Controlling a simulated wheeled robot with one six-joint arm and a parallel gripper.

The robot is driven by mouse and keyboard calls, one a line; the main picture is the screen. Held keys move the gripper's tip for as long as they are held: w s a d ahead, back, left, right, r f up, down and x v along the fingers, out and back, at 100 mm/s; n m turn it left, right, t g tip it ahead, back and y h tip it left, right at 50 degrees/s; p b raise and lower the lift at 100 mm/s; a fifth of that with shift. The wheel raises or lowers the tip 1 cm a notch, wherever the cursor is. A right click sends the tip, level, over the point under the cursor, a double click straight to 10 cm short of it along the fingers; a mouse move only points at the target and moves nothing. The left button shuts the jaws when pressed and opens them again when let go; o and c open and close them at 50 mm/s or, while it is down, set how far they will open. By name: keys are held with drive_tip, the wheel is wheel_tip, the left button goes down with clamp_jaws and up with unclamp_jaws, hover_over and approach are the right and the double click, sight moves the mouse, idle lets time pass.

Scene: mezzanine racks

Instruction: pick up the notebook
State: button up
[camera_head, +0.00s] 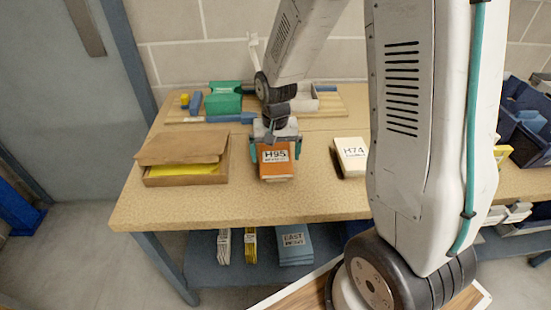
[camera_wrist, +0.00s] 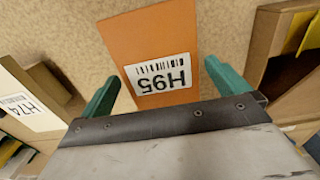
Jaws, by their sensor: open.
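An orange, flat, book-like item labelled H95 (camera_head: 277,172), which looks like the notebook, lies on the tan worktop near its front edge. It fills the middle of the wrist view (camera_wrist: 150,42), its label upside down there. My gripper (camera_head: 276,147) is above its back end, with one teal finger near each side. In the wrist view, my gripper (camera_wrist: 165,84) is open with the orange item between the finger lines and nothing held. I cannot tell how far the fingertips are above the worktop. The item's back end is hidden by my gripper.
A brown box (camera_head: 158,181) with a raised lid and yellow contents stands left. A cream item labelled H74 (camera_head: 350,153) lies right, partly behind my arm. Folders (camera_head: 295,245) stand on the lower shelf. Blue bins are right.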

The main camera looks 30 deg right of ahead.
drive_tip(key=c, duration=1)
drive_tip(key=shift+r, duration=0.1)
